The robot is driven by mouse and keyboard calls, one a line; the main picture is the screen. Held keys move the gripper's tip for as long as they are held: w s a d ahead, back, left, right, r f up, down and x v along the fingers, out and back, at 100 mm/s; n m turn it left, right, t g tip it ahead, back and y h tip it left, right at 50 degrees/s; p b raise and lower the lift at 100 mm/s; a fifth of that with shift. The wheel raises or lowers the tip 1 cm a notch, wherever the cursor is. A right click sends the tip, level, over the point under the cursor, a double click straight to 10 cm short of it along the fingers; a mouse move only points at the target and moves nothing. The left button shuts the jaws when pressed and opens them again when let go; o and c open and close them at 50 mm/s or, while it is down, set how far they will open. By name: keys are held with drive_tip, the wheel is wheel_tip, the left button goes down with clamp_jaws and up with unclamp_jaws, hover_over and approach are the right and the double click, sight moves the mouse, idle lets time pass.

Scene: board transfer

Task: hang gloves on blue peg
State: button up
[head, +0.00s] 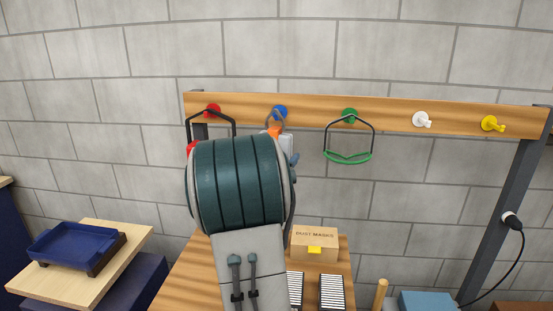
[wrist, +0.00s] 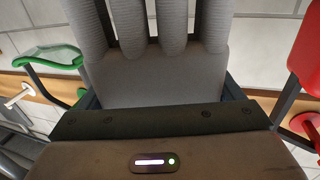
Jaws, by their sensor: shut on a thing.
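The grey gloves (wrist: 155,75) fill the upper middle of the wrist view, between the jaws of my gripper (wrist: 162,98), which is shut on them. In the head view my arm hides most of the gripper and gloves. A pale grey part (head: 289,145) and an orange piece (head: 273,131) show just beyond the arm, right below the blue peg (head: 280,112). A thin grey loop rises from the orange piece and overlaps the blue peg. I cannot tell whether the loop is around the peg or only in front of it.
Red gear hangs from the red peg (head: 212,110), close left of my arm. A green-edged visor (head: 348,156) hangs from the green peg (head: 350,116). The white peg (head: 421,119) and yellow peg (head: 491,123) are bare. A dust mask box (head: 314,243) stands on the table below.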

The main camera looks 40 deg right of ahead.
drive_tip(key=w+d+f, duration=0.1)
drive_tip(key=w+d, duration=0.2)
drive_tip(key=d, duration=0.1)
drive_tip(key=shift+w+d+f, duration=0.2)
drive_tip(key=shift+w+d, duration=0.1)
idle(0.5)
idle(0.5)
drive_tip(key=o, duration=0.8)
drive_tip(key=shift+o, duration=0.2)
drive_tip(key=b+v, duration=0.2)
drive_tip(key=v, duration=1.1)
drive_tip(key=shift+s+a+b, duration=0.15)
drive_tip(key=shift+a+b, duration=0.15)
drive_tip(key=shift+a, duration=0.05)
